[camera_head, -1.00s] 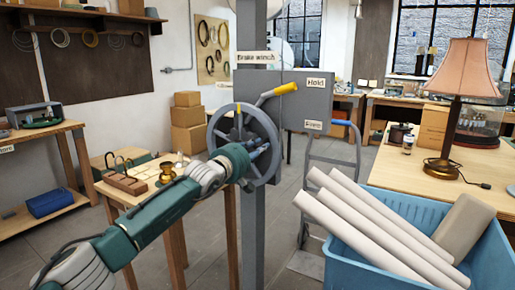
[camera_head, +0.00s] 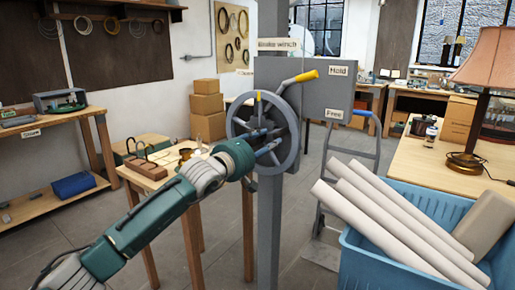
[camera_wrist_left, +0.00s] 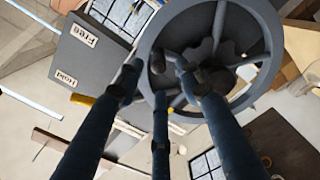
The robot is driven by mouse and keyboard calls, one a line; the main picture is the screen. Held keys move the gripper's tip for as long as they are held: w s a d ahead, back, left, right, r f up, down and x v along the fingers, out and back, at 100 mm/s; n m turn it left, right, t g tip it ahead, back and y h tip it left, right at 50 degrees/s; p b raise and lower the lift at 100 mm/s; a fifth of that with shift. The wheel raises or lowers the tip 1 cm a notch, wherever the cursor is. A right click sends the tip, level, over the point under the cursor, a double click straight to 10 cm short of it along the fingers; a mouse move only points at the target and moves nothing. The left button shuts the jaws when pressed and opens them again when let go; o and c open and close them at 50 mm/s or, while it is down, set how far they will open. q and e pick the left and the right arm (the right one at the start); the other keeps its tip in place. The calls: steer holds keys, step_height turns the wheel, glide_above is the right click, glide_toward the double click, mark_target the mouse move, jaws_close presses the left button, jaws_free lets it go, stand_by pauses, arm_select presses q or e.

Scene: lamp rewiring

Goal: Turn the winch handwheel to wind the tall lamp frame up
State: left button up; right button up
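The grey winch handwheel (camera_head: 236,116) with spokes stands upright on the grey post, in front of the winch box (camera_head: 275,72). A yellow mark shows near its top. My left gripper (camera_head: 267,143) is at the wheel's face, its blue fingers beside the hub and spokes. In the left wrist view its fingers (camera_wrist_left: 160,80) are spread apart in front of the wheel (camera_wrist_left: 250,20); firm contact cannot be told. The yellow-tipped brake lever (camera_head: 305,77) points up and right, nearer the "Hold" label than "Free". I cannot make out the tall lamp frame. My right gripper is out of view.
A blue crate (camera_head: 375,262) with pale rolls stands at the front right, beside a table with a pink-shaded lamp (camera_head: 490,75). A hand truck (camera_head: 322,200) stands behind the post. A small wooden table (camera_head: 185,190) stands left of the post.

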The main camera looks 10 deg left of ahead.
arm_select(q)
steer(key=v, duration=0.5)
steer(key=shift+f, duration=0.1)
